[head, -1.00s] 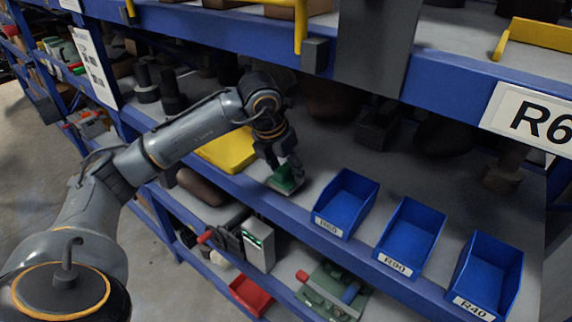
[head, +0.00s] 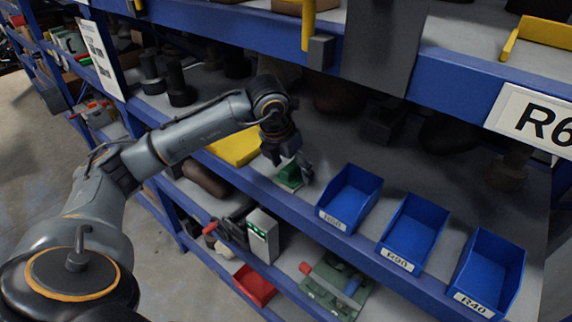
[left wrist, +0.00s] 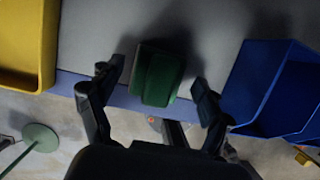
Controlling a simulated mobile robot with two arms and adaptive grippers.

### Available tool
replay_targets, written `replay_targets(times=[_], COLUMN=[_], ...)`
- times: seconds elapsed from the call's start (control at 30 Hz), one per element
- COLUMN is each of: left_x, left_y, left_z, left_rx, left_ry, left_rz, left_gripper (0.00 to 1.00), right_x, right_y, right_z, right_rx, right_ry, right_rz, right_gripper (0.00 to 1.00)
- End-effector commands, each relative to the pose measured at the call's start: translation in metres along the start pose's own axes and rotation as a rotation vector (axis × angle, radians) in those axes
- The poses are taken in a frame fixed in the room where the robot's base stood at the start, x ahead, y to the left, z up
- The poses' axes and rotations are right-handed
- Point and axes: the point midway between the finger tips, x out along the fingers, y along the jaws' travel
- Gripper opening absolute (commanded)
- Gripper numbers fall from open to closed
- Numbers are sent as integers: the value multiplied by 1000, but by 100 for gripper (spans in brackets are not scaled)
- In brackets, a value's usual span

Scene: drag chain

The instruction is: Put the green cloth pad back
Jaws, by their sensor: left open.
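The green cloth pad (head: 289,176) lies on the grey shelf near its front edge, between a yellow tray and the leftmost blue bin. My left gripper (head: 289,168) is right above it, pointing down and open. In the left wrist view the pad (left wrist: 157,76) shows as a dark green block between the two spread fingers of the gripper (left wrist: 150,95). There is a gap on both sides of the pad, and the fingers do not appear to touch it. My right gripper is not in view.
A yellow tray (head: 236,145) stands left of the pad. Blue bins labelled R60 (head: 350,199), R90 (head: 414,235) and R40 (head: 488,272) stand to the right along the shelf edge. A blue beam and a dark upright (head: 385,45) hang above. The lower shelf holds a grey device (head: 262,235).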

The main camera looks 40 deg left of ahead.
Motion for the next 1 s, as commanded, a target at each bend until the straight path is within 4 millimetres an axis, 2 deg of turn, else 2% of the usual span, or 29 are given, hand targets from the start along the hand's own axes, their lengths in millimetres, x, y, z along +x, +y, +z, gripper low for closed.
replay_targets(times=[0.07, 0.17, 0.27, 0.3, 0.6, 0.8, 1.0], left_x=[-4, -15, -33, -29, -52, -64, -69], left_y=[0, 0, 1, 2, 4, 4, 3], left_z=[1, 2, 0, -15, -83, -107, -114], left_rx=[0, 0, 0, 1, 0, -1, 0], left_ry=[-1, -5, -7, -2, -1, -1, 0], left_rz=[0, 0, 2, 4, 6, 3, 1], left_gripper=[79, 79, 79, 79, 79, 79, 79], right_x=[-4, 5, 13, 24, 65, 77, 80], right_y=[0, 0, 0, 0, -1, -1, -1], right_z=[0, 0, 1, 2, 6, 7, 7], right_rx=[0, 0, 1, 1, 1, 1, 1], right_ry=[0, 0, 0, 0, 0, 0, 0], right_rz=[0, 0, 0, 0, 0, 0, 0], right_gripper=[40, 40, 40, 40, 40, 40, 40])
